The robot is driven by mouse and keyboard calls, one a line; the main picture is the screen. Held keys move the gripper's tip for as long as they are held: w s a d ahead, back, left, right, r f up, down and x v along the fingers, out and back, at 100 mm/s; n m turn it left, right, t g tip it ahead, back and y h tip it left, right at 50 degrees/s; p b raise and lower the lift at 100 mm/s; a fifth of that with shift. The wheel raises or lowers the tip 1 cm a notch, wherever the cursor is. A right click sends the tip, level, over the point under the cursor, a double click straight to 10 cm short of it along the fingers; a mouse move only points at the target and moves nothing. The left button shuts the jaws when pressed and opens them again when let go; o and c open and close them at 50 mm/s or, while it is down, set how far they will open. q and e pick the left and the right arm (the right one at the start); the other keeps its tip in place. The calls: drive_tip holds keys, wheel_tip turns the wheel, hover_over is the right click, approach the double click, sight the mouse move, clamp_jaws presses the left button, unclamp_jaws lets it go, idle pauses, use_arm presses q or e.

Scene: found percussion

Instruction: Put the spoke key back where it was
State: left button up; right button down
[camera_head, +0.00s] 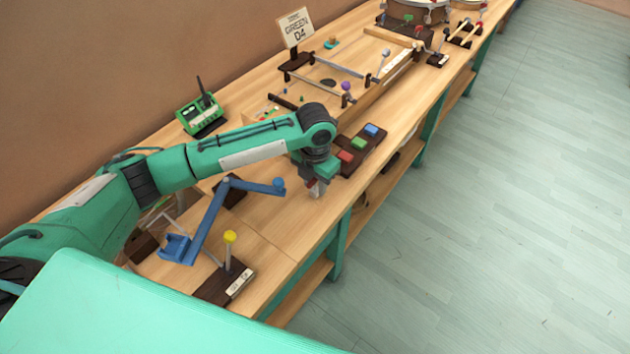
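My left gripper (318,188) points down, low over the wooden bench near its front edge. It is to the right of a blue bent lever (210,220) and in front of a dark block with red, green and blue pads (359,150). The fingers are small and partly hidden by the wrist, so I cannot tell whether they are open or hold anything. I cannot make out a spoke key in the head view. My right gripper is not in view.
A yellow-topped post (230,238) stands on a dark labelled base at the near end. A green radio-like box (199,113), a "GREEN 04" sign (296,27), a rod frame with a purple ball (346,86) and a drum (414,14) are farther back. Open floor lies right.

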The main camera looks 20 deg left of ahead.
use_arm(q)
wheel_tip(320, 180, up, 12)
drive_tip(key=shift+r+b, duration=0.2)
drive_tip(key=shift+b, duration=0.1)
idle(0.4)
drive_tip(key=shift+d+f, duration=0.1)
idle(0.3)
